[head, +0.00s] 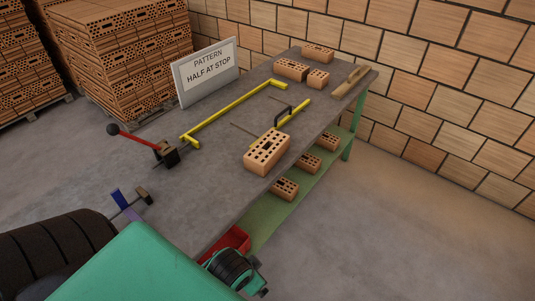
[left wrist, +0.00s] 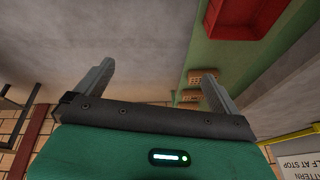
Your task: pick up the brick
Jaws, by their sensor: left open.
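An orange-brown perforated brick (head: 267,152) lies on the grey table (head: 215,190) near its right edge, beside a yellow bar. Three more bricks, including one (head: 291,70), are at the far end of the table. Three bricks, such as one (head: 285,188), sit on the green lower shelf. My left gripper (left wrist: 158,70) shows in the left wrist view with its two dark fingers wide apart and nothing between them. It is away from the bricks on the table. My right gripper is not in view.
Yellow stop bars (head: 235,108) and a red-handled lever (head: 138,138) are on the table. A sign (head: 207,72) stands at its left edge. A red bin (head: 228,246) is at the near shelf end; it shows in the left wrist view (left wrist: 248,18). Floor to the right is clear.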

